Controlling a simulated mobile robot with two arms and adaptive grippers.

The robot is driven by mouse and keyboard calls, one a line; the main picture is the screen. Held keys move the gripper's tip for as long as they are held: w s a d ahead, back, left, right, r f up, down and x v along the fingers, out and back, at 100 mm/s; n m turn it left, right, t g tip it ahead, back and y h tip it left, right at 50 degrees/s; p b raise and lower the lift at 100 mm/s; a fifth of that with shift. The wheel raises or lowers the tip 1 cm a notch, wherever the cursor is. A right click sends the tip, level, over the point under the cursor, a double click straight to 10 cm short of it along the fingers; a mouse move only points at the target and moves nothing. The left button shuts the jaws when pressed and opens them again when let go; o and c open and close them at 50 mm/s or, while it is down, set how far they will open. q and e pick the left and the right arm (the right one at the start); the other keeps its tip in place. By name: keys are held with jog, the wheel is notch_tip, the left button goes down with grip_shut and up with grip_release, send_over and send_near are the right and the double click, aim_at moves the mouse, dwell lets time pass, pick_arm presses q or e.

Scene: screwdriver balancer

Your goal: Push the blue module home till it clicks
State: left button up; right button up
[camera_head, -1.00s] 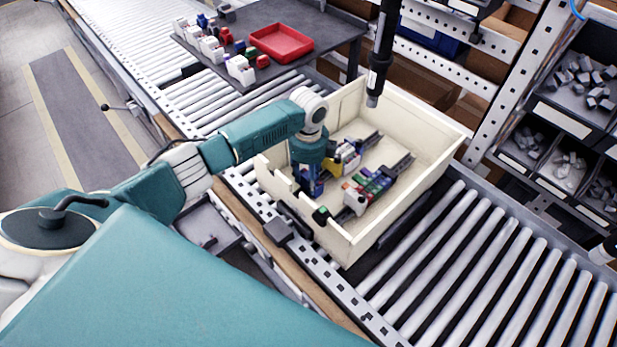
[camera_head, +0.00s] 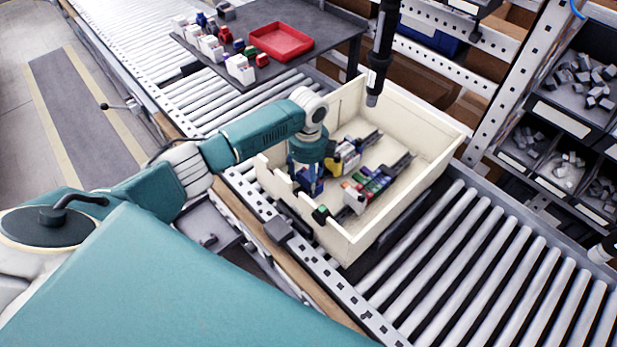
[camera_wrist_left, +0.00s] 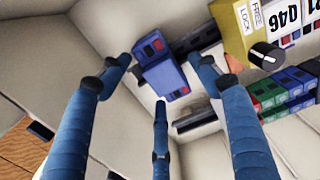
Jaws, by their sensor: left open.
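The blue module (camera_wrist_left: 162,72) sits at the end of a dark rail (camera_wrist_left: 200,38) in the left wrist view, tilted in the picture. I cannot tell whether it is fully seated. My left gripper (camera_wrist_left: 160,92) is open, its blue fingers spread around the module, with gaps at the sides. One finger points up below the module's lower end; contact cannot be told. In the head view the left gripper (camera_head: 306,178) is down inside the cream box (camera_head: 362,236), over the blue module, which it largely hides. My right gripper is not in view.
A yellow and white unit (camera_wrist_left: 275,30) with a black knob stands right of the module. Green, red and blue modules (camera_head: 372,184) sit on another rail. The box walls surround the gripper. A hanging black tool (camera_head: 380,55) is above the box's far side.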

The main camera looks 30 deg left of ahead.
pick_arm(q)
notch_tip(320, 180, up, 12)
dwell(0.4)
notch_tip(320, 180, up, 12)
jog(key=p, duration=0.8)
jog(key=shift+f, duration=0.1)
dwell(0.3)
